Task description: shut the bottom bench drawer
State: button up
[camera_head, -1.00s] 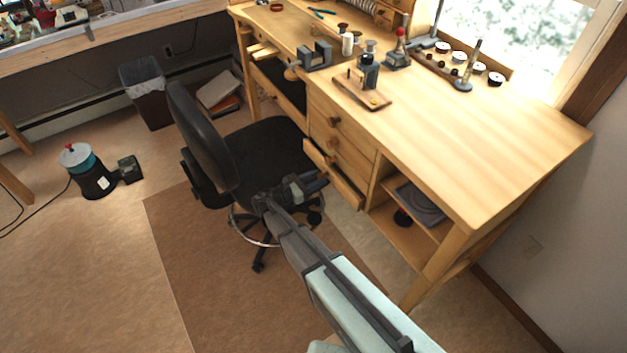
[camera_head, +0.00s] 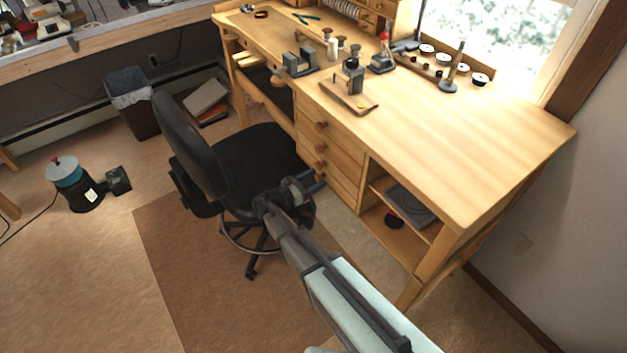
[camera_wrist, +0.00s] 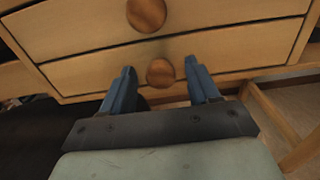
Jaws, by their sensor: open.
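The wooden bench (camera_head: 470,150) has a stack of drawers with round wooden knobs on its front. The bottom drawer (camera_head: 343,190) looks flush with the drawers above it, though my gripper hides part of its left side. In the wrist view the bottom drawer front (camera_wrist: 90,74) is close ahead, with its round knob (camera_wrist: 160,73) between my fingers. My gripper (camera_head: 312,184) is open, its two blue fingers at either side of that knob, holding nothing. I cannot tell whether the fingertips touch the drawer front.
A black office chair (camera_head: 258,165) stands just left of my gripper, close to the arm. An open shelf (camera_head: 395,238) is right of the drawers, with a bench leg (camera_head: 428,268) beyond it. Tools stand on the bench top. The brown mat (camera_head: 200,290) is clear at front left.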

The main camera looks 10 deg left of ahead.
jog(key=v, duration=1.3)
jog(key=shift+s+a, duration=0.25)
jog(key=shift+s, duration=0.05)
jog(key=s+d+f+m+g+y, duration=0.3)
jog(key=s+f+m+g, duration=0.2)
jog(key=s+f+m, duration=0.25)
jog(key=s+d+f+m+g+y, duration=0.4)
jog(key=s+f+m+g, duration=0.15)
jog(key=s+f, duration=0.2)
jog(key=s+d+f+m+g+y, duration=0.2)
jog(key=s+d, duration=0.5)
jog(key=d, duration=0.4)
jog(key=s+d+f+m+g+y, duration=0.2)
jog(key=s+d+m+g, duration=0.2)
jog(key=s+d+m, duration=0.3)
jog(key=s+d+f+m+g+y, duration=0.1)
jog(key=s+d+m, duration=0.4)
jog(key=d, duration=1)
jog(key=shift+s+f+g+y, duration=0.45)
jog(key=shift+s+g, duration=0.6)
jog(key=shift+s, duration=0.55)
